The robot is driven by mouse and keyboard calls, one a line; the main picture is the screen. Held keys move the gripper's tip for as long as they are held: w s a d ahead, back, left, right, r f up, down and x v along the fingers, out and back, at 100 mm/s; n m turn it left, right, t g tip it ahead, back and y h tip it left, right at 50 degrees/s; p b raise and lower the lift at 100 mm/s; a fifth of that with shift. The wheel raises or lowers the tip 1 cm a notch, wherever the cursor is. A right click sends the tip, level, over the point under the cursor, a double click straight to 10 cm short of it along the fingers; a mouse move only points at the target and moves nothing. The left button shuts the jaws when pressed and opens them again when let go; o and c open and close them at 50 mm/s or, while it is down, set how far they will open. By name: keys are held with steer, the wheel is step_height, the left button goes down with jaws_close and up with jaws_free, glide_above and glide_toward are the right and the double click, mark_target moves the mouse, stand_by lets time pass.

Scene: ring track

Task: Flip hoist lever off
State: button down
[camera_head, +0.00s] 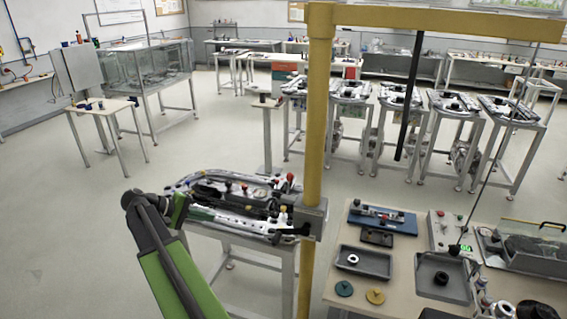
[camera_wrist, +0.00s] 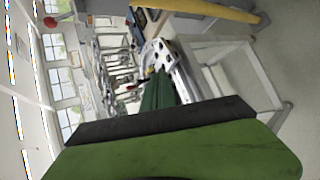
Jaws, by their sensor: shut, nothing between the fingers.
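The hoist has a yellow post (camera_head: 319,120) with a grey box (camera_head: 311,217) on it. A red-knobbed lever (camera_head: 290,179) stands up just left of the post. In the wrist view, which is turned sideways, a red knob (camera_wrist: 50,22) on a thin stem shows at the upper left, apart from my fingers. My gripper (camera_wrist: 158,82) shows dark green fingers together and empty, pointing toward the ring track. In the head view, my green arm reaches in from the bottom, its wrist left of the track; the fingertips are not clear there.
The ring track table (camera_head: 205,213) stands between my arm and the post. A yellow beam (camera_head: 440,22) runs right from the post top, with a black rod (camera_head: 410,100) hanging from it. A workbench (camera_head: 405,285) with trays is at right.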

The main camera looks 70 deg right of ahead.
mark_target(289, 183)
steer(key=s+d+r+m+g+p, duration=0.1)
steer(key=s+d+r+m+g, duration=0.2)
steer(key=s+d+r, duration=0.9)
steer(key=d+g, duration=0.3)
steer(key=shift+r+g+p, duration=0.3)
steer(key=shift+r+p, duration=0.1)
steer(key=s+d, duration=0.1)
steer(key=s, duration=0.8)
steer(key=shift+s+d+f, duration=0.15)
steer(key=shift+d+f, duration=0.05)
steer(key=shift+d, duration=0.1)
